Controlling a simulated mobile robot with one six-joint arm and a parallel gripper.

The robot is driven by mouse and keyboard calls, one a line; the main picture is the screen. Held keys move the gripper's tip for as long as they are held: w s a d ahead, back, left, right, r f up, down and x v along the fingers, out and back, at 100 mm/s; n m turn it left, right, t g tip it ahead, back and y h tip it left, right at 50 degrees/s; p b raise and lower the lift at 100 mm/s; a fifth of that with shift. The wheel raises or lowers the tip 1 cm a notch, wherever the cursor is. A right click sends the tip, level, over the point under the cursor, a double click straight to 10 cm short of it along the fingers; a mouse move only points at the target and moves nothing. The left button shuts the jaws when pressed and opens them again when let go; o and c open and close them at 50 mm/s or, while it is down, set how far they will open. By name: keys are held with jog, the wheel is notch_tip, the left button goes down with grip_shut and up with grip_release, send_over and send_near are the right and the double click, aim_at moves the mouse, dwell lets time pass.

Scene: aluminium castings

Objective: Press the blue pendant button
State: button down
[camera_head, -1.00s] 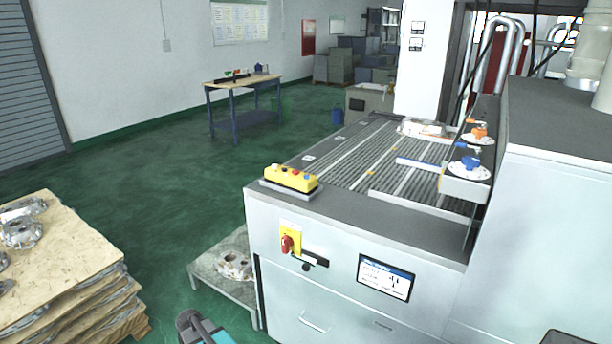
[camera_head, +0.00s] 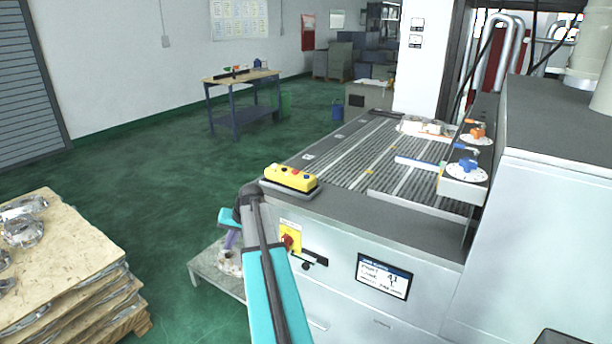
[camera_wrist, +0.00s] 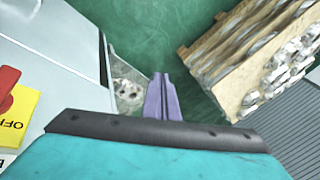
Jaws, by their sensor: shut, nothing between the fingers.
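A yellow pendant box (camera_head: 291,178) with several coloured buttons lies on the near left corner of the machine's top. One button (camera_head: 305,175) at its right end looks blue, but it is small. My gripper (camera_head: 231,240) is beside the machine's front left edge, lower than the pendant and to its left, apart from it. In the wrist view my purple fingers (camera_wrist: 161,78) are together and empty, over the floor and a low stand. The pendant is not in the wrist view.
The machine front carries a yellow and red switch (camera_head: 289,239) and a screen (camera_head: 384,276). A low stand (camera_head: 205,273) with a casting is below my gripper. A stack of wooden boards (camera_head: 75,262) with castings stands at the left. Green floor between is clear.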

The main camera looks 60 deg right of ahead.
jog(key=s+d+r+m+t+h+p, duration=0.1)
jog(key=s+d+r, duration=0.2)
jog(key=d+r, duration=0.55)
jog(key=s+d+r+m+t+h, duration=0.1)
jog(key=s+d+r, duration=0.2)
jog(key=d+r, duration=0.5)
notch_tip(320, 180, up, 16)
jog(key=m+t+h, duration=0.1)
jog(key=m+h, duration=0.1)
jog(key=h, duration=0.1)
send_over(306, 177)
jog(key=shift+s+d+p, duration=0.15)
jog(key=shift+s+p, duration=0.25)
jog(key=shift+p, duration=0.05)
jog(key=shift+f+b, duration=2.2)
jog(key=shift+f, duration=2.15)
jog(key=shift+f, duration=0.15)
jog(key=shift+f, duration=0.25)
